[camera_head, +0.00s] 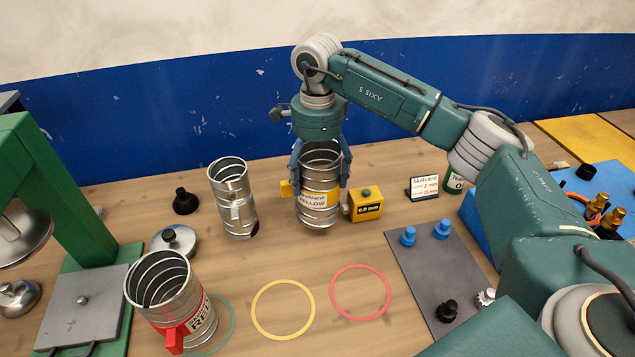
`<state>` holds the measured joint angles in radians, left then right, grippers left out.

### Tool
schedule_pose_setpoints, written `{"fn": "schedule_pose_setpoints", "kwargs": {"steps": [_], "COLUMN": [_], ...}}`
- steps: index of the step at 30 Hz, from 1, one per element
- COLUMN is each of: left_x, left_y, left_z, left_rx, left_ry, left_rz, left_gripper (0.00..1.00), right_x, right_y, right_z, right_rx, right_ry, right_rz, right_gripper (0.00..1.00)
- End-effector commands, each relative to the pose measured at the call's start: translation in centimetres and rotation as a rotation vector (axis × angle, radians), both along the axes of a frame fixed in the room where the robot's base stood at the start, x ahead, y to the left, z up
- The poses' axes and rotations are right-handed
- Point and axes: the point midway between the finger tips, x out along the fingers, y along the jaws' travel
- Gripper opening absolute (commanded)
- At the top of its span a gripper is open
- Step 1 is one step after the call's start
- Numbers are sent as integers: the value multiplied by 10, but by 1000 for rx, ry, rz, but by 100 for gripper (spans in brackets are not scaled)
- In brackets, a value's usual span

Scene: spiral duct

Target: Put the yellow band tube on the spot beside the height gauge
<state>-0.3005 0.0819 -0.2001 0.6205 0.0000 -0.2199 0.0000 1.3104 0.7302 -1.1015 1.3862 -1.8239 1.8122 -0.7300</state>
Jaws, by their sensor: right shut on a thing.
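The yellow band tube (318,208) is a ribbed metal tube with a yellow label band and a small yellow block (286,189) at its left side. My right gripper (320,180) reaches down from above and is shut on this tube, one finger on each side. The tube is upright; I cannot tell whether its base touches the table. I cannot tell for sure whether this box is the height gauge. My left gripper is not in view.
A red band tube (185,307) stands front left by a green ring (232,327). A plain metal tube (232,200) stands left of my gripper. Yellow (257,310) and red (333,300) rings lie empty. A grey plate (440,268) with pegs is right; a green press (60,185) is left.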

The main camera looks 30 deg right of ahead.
Motion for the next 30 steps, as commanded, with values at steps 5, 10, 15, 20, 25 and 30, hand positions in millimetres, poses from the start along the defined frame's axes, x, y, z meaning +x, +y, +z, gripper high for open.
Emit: {"fn": "schedule_pose_setpoints", "kwargs": {"steps": [5, 10, 15, 20, 25, 30], "left_x": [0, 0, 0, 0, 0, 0], "left_y": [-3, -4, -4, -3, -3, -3], "left_z": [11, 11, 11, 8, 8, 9], "left_rx": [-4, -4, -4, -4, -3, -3], "left_ry": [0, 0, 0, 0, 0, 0], "left_rz": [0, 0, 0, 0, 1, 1], "left_gripper": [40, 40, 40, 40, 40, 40], "right_x": [-1, -1, -1, -1, -1, -1], "right_y": [0, 0, 0, 0, 0, 0], "right_z": [-26, -36, -36, -40, -40, -39], "right_rx": [-1, 0, 0, 0, -1, -1], "right_ry": [4, 1, 1, 3, 3, 3], "right_rz": [0, 1, 1, 1, 1, 1], "right_gripper": [44, 44, 44, 86, 100, 100]}}
